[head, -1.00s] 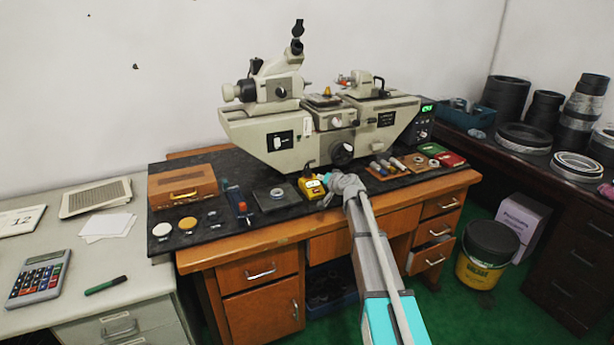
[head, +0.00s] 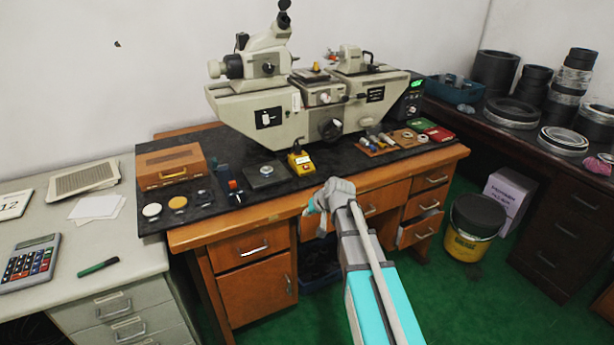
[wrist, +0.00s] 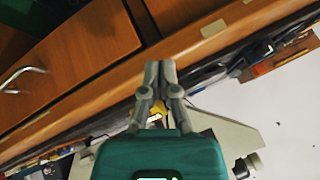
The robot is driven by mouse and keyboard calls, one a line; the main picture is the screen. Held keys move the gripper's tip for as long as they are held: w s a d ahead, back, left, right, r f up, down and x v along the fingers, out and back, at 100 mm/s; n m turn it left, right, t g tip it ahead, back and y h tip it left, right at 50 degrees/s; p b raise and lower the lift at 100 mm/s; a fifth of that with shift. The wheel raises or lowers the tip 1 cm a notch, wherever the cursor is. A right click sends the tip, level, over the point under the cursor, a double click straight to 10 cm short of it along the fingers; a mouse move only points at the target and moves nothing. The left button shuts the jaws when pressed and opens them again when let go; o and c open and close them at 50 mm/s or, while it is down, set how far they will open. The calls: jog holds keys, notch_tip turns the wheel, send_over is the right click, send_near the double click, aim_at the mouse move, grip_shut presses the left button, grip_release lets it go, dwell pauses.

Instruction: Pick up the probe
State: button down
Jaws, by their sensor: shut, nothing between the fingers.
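I cannot tell for sure which thing is the probe. Several short rod-like pieces (head: 373,142) lie on a wooden tray at the right of the black mat, too small to tell apart. My gripper (head: 311,207) is in front of the desk's front edge, apart from these things. In the wrist view, its fingers (wrist: 160,68) are together and empty, with the desk edge behind them.
A large measuring machine (head: 310,105) stands on the black mat (head: 215,142). A yellow device (head: 300,161) and a dark square plate (head: 267,173) lie before it. A wooden box (head: 170,167) stands at left. Drawers (head: 412,230) are partly open below. The mat's front middle is clear.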

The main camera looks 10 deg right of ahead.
jog(key=s+d+f+g+h, duration=0.2)
jog(key=s+g, duration=0.1)
jog(key=s, duration=0.8)
jog(key=s+d+f+g+h, duration=0.2)
jog(key=s+g, duration=0.1)
jog(key=s, duration=0.8)
jog(key=shift+s+d+h, duration=0.15)
jog(key=shift+s+h, duration=0.15)
